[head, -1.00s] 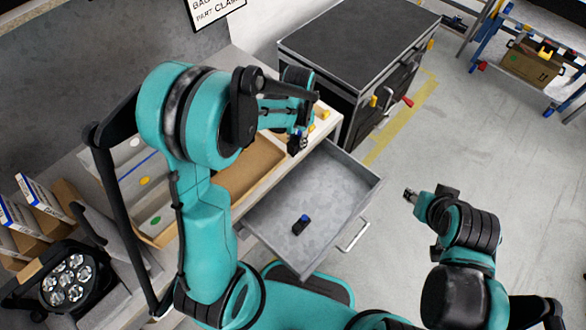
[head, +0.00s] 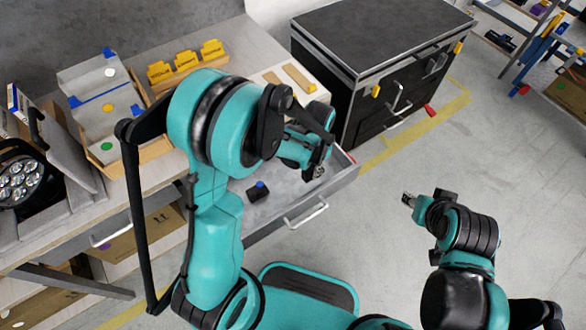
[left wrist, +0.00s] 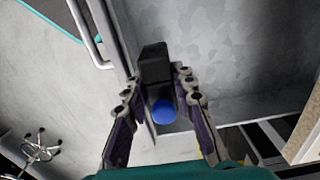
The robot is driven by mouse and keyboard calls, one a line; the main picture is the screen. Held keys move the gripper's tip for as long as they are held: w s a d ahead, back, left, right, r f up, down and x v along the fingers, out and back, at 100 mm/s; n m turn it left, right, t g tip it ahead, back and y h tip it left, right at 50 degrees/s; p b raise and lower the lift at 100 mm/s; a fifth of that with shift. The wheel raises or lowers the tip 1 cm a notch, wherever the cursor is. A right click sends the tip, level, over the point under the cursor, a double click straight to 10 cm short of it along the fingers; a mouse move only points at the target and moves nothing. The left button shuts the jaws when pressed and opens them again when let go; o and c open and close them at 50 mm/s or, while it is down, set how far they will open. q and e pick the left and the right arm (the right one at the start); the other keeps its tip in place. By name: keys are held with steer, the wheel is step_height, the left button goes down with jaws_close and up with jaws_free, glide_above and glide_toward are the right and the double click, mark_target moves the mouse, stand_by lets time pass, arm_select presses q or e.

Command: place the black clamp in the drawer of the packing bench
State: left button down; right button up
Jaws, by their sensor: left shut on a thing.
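My left gripper (head: 318,172) is above the right part of the open drawer (head: 300,212). A similar small black piece with a blue top (head: 257,191) lies on the drawer floor, left of the gripper. My right gripper (head: 408,199) is out over the floor to the right; its jaws are too small to read.
The bench top holds yellow parts in a holder (head: 188,63) and a divided tray (head: 100,105). A black cabinet (head: 380,40) stands behind the drawer. The drawer handle (head: 307,216) sticks out in front. A round lamp (head: 22,185) is at far left.

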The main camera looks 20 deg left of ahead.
arm_select(q)
steer(key=w+a+f+b, duration=0.1)
steer(key=w+a+f, duration=0.1)
steer(key=w+a+f+b, duration=0.1)
steer(key=w+a+f, duration=0.1)
steer(key=w+a, duration=0.1)
steer(key=shift+w+a+f, duration=0.15)
steer(key=shift+f, duration=0.2)
step_height(320, 180, down, 4)
steer(key=shift+f+b, duration=0.1)
steer(key=shift+b, duration=1.15)
steer(key=c, duration=1.7)
jaws_free()
steer(key=o, duration=0.4)
steer(key=shift+o, duration=0.2)
